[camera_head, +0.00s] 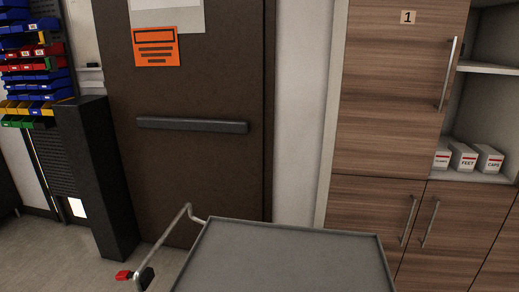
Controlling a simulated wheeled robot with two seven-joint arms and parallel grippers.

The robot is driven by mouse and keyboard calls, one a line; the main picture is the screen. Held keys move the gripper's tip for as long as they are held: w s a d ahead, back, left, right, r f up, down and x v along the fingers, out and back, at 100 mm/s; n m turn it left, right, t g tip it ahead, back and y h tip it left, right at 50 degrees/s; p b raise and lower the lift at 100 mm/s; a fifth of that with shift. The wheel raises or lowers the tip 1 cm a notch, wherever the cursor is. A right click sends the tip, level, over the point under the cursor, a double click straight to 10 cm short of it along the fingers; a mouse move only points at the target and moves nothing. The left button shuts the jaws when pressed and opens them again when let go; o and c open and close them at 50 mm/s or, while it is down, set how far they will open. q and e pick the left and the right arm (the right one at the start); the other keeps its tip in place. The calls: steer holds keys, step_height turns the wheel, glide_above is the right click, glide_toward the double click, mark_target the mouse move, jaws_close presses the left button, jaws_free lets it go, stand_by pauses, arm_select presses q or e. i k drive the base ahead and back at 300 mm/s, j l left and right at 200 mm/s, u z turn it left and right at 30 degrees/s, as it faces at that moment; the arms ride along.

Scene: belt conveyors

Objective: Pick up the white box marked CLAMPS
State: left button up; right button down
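Several white boxes stand in a row on the open shelf at the right in the head view. The leftmost box (441,160) is partly hidden by the wooden cabinet door's edge; its small label seems to read CLAMPS. The box beside it (464,159) reads FEET, and the rightmost box (489,159) reads CAPS. Each has a red band on its front. Neither of my grippers is in view.
A grey cart (290,260) with a metal handle fills the bottom middle. Tall wooden cabinet doors (390,110) stand left of the shelf. A brown door (200,90) with a push bar is behind. Coloured bins (35,80) hang at far left.

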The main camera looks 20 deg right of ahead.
mark_target(441, 160)
steer(key=k+l, duration=0.15)
steer(key=l, duration=0.4)
steer(key=k+l+z, duration=0.15)
steer(key=l, duration=0.95)
steer(key=k+l+z, duration=0.1)
steer(key=l, duration=0.45)
steer(key=k+l, duration=0.15)
steer(key=l, duration=0.4)
steer(key=i+l, duration=0.1)
steer(key=l, duration=0.3)
steer(key=i+l+z, duration=0.1)
steer(key=l, duration=0.3)
steer(key=i+l, duration=0.15)
steer(key=l, duration=0.25)
steer(key=i+l+z, duration=0.1)
steer(key=l, duration=0.3)
steer(key=i+l, duration=0.15)
steer(key=l, duration=0.2)
steer(key=i+l+z, duration=0.1)
steer(key=l, duration=0.3)
steer(key=u, duration=0.5)
steer(key=k+j+z, duration=0.1)
steer(key=j+z, duration=0.15)
